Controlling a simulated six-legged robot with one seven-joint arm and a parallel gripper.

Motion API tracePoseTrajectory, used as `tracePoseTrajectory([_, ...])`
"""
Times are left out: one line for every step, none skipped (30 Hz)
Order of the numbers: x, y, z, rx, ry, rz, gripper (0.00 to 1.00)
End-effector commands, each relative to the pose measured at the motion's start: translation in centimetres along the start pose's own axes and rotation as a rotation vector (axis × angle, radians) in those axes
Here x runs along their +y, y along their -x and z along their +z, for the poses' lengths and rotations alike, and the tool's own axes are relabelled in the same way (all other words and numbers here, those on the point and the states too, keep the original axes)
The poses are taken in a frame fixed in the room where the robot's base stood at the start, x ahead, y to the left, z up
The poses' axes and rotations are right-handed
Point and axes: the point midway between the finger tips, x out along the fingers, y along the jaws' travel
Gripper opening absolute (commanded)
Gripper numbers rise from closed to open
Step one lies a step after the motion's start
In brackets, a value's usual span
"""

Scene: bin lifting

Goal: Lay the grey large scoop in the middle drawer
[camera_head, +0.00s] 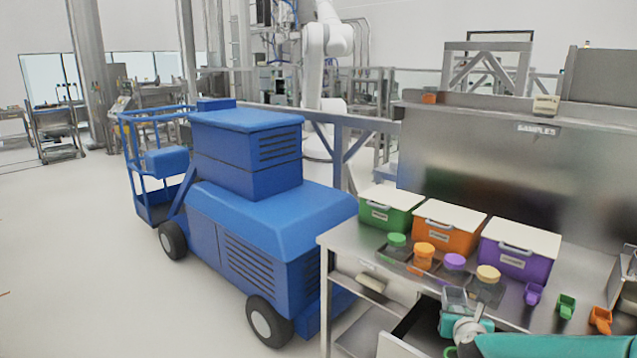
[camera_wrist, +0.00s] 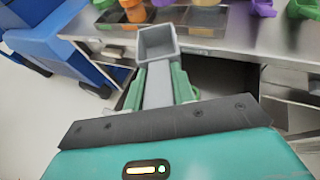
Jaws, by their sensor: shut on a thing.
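The grey large scoop (camera_wrist: 157,45) is held by its handle in my gripper (camera_wrist: 158,84), between two green fingers. Its hollow bowl points away from my wrist, with the open side up. In the head view the scoop (camera_head: 455,298) is at the bench's front edge, and my gripper (camera_head: 466,330) is partly cut off by the frame. An open drawer (camera_head: 404,343) sticks out below the benchtop, left of and below my gripper. Its dark interior (camera_wrist: 222,80) shows beside and behind the scoop in the wrist view. I cannot tell which drawer of the stack it is.
The steel bench (camera_head: 350,240) carries green (camera_head: 391,215), orange (camera_head: 445,236) and purple (camera_head: 515,262) bins, several lidded jars, and small purple (camera_head: 533,293), green (camera_head: 566,306) and orange (camera_head: 601,320) scoops. A blue vehicle (camera_head: 270,210) stands left of the bench.

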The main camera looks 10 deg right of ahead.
Motion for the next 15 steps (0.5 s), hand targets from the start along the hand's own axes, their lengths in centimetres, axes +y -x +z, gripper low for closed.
tracePoseTrajectory([2.9,0.0,-1.6,0.006,0.009,0.043,0.02])
tracePoseTrajectory([4.3,0.1,-2.4,0.006,0.017,0.061,0.02])
tracePoseTrajectory([6.2,0.1,-3.5,0.006,0.029,0.087,0.02])
tracePoseTrajectory([7.6,0.1,-4.3,0.007,0.037,0.107,0.02])
tracePoseTrajectory([9.1,0.2,-5.2,0.007,0.044,0.126,0.02])
tracePoseTrajectory([10.9,0.2,-6.2,0.007,0.054,0.151,0.02])
tracePoseTrajectory([12.3,0.3,-7.0,0.007,0.062,0.170,0.02])
tracePoseTrajectory([13.4,0.2,-7.6,0.006,0.070,0.184,0.02])
tracePoseTrajectory([14.9,0.3,-8.5,0.006,0.078,0.204,0.02])
tracePoseTrajectory([15.8,0.3,-9.0,0.005,0.083,0.215,0.02])
tracePoseTrajectory([16.7,0.3,-9.5,0.005,0.089,0.228,0.02])
tracePoseTrajectory([17.7,0.3,-10.0,0.004,0.096,0.240,0.02])
tracePoseTrajectory([18.4,0.3,-10.5,0.004,0.101,0.249,0.02])
tracePoseTrajectory([19.2,0.3,-11.0,0.005,0.105,0.260,0.02])
tracePoseTrajectory([19.9,0.3,-11.3,0.004,0.109,0.270,0.02])
